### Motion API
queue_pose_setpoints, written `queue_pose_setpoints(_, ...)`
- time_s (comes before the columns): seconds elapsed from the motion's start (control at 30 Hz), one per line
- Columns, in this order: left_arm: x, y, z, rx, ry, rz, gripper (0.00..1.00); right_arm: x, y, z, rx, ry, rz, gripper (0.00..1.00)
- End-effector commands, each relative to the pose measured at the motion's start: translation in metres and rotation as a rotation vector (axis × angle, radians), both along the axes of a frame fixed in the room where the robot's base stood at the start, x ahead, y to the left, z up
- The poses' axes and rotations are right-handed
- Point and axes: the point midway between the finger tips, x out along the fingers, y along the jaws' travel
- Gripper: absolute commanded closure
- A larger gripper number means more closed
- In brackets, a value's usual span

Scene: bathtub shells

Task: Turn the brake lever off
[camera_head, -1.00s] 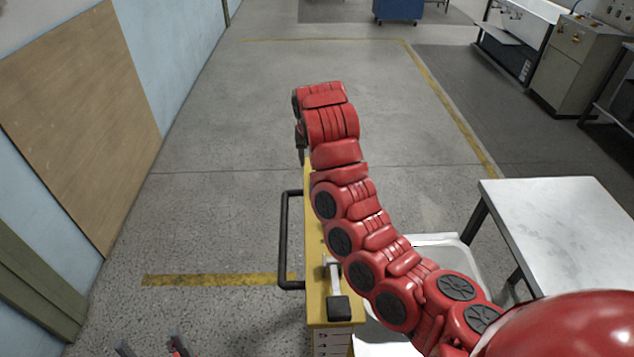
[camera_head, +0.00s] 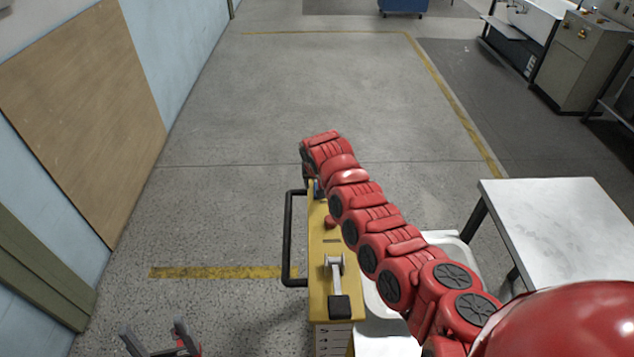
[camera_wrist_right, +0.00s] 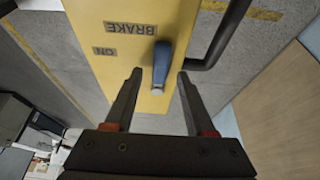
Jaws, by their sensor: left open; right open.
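The brake lever (camera_wrist_right: 162,63) has a blue handle and a pale round end. It stands on a yellow panel (camera_wrist_right: 98,35) marked "BRAKE" and "ON", printed upside down in the right wrist view. My right gripper (camera_wrist_right: 159,76) is open, with one finger on each side of the lever; I cannot tell whether either finger touches it. In the head view a bit of the blue lever (camera_head: 318,188) shows at the panel's far end, beside my red right arm, which hides most of the right gripper. My left gripper (camera_head: 154,327) is open and empty at the bottom left.
A black bar handle (camera_head: 288,240) runs along the panel's left side. A white-topped table (camera_head: 560,235) stands to the right. The floor ahead and left is clear.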

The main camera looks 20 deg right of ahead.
Motion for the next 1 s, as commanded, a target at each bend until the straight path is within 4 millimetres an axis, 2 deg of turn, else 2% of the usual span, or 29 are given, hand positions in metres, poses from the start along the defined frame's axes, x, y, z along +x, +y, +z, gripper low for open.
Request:
queue_pose_setpoints(0.37, 0.0001, -0.0001, 0.0010, 0.000, 0.000, 0.000, 0.19, 0.0006, -0.0013, -0.0045, 0.000, 0.002, -0.002, 0.45)
queue_pose_setpoints(0.47, 0.0001, -0.0001, 0.0010, 0.000, 0.000, 0.000, 0.19, 0.0005, -0.0013, -0.0044, 0.000, 0.002, -0.002, 0.59)
queue_pose_setpoints(0.6, 0.0001, 0.0000, 0.0010, 0.000, 0.000, 0.000, 0.19, 0.0006, -0.0013, -0.0043, 0.001, 0.002, -0.002, 0.85)
queue_pose_setpoints(0.7, 0.0001, 0.0000, 0.0010, 0.000, 0.000, 0.000, 0.19, 0.0006, -0.0012, -0.0043, 0.001, 0.002, -0.002, 1.00)
queue_pose_setpoints(1.0, 0.0001, 0.0000, 0.0010, 0.000, 0.000, 0.000, 0.19, 0.0005, -0.0013, -0.0042, 0.000, 0.002, -0.002, 1.00)
